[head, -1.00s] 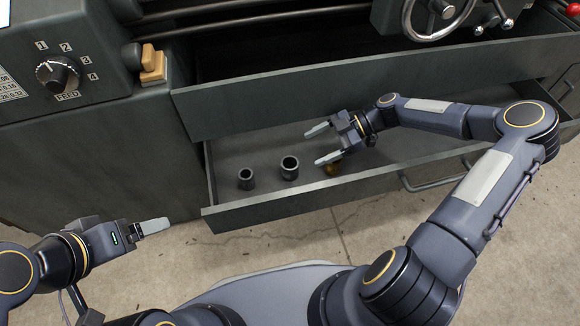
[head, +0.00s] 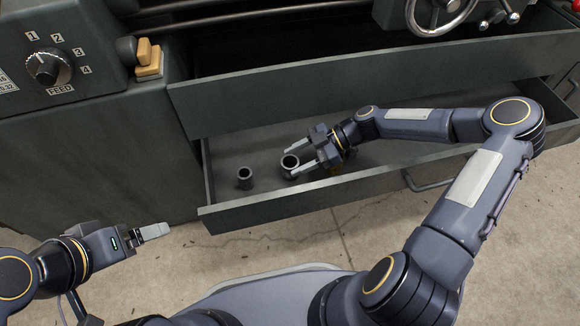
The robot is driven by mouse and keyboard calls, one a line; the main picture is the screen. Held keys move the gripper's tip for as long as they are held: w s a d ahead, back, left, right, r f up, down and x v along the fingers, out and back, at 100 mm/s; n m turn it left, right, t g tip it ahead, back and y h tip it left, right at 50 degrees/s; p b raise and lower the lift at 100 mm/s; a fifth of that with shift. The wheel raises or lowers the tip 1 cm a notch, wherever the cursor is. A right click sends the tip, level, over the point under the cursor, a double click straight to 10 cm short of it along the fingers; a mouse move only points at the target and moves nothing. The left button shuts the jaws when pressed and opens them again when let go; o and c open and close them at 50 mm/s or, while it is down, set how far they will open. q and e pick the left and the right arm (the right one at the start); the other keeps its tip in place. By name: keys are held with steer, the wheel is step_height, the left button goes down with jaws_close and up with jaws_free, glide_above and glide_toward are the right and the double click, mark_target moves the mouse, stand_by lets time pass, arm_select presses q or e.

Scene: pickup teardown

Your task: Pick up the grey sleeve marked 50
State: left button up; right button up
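Two dark grey sleeves stand upright in the open drawer (head: 225,218). The smaller sleeve (head: 244,179) is at the left, and the larger sleeve (head: 289,165) is to its right. No number can be read on either. My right gripper (head: 297,160) is open, its two pale fingers pointing left at the larger sleeve, which appears between or just by the fingertips; contact cannot be told.
The drawer's front wall stands between my body and the sleeves. A dark panel (head: 350,84) rises behind the drawer. A machine housing with a FEED knob (head: 47,68) and a wooden block (head: 148,57) is at the left. The drawer floor left of the smaller sleeve is clear.

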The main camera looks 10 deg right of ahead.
steer(key=c, duration=0.7)
steer(key=shift+c, duration=0.2)
steer(key=shift+r, duration=0.15)
